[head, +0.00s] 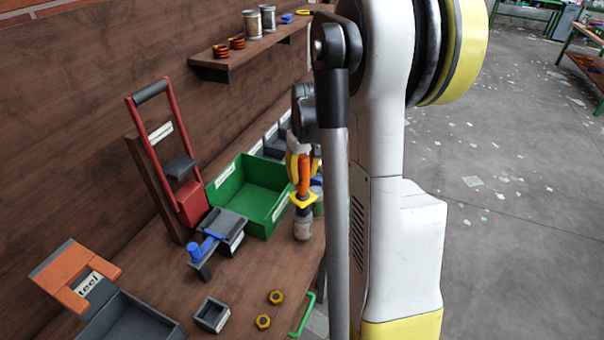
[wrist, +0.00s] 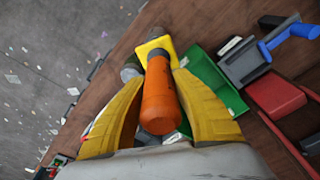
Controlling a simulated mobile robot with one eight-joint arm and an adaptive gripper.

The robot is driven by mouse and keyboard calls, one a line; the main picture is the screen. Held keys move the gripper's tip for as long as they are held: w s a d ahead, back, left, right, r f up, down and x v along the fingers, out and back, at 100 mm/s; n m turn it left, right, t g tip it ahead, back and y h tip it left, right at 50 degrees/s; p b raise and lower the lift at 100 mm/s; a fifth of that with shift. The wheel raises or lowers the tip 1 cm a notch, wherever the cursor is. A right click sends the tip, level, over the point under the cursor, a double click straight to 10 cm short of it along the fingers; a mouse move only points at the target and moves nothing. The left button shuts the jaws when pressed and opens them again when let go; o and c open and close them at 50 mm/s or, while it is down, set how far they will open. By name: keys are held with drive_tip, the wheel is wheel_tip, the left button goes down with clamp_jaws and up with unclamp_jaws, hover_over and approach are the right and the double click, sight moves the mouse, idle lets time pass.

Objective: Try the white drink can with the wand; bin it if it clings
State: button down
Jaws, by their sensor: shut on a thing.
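My gripper (head: 302,165) is shut on the orange handle of the wand (wrist: 160,100), seen between both yellow fingers in the wrist view. The wand (head: 304,178) points down, with a yellow collar below the handle. A pale grey, can-like cylinder (head: 303,226) shows directly under the collar in the head view. I cannot tell whether it is the white drink can or the wand's own end, nor whether anything touches.
A green bin (head: 240,197) stands just left of my gripper. A red-framed device (head: 178,165), a blue-handled tool (head: 205,246), a small grey tray (head: 212,315) and two yellow nuts (head: 276,297) are nearby.

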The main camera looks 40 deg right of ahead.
sight(302, 158)
drive_tip(key=shift+f+b, duration=0.5)
drive_tip(key=shift+f, duration=0.1)
idle(0.6)
drive_tip(key=shift+r, duration=0.15)
idle(0.3)
drive_tip(key=shift+r+p, duration=2.4)
drive_tip(key=shift+r, duration=1)
drive_tip(key=shift+r+p, duration=3.65)
drive_tip(key=shift+r, duration=1.75)
drive_tip(key=shift+a+f, duration=0.1)
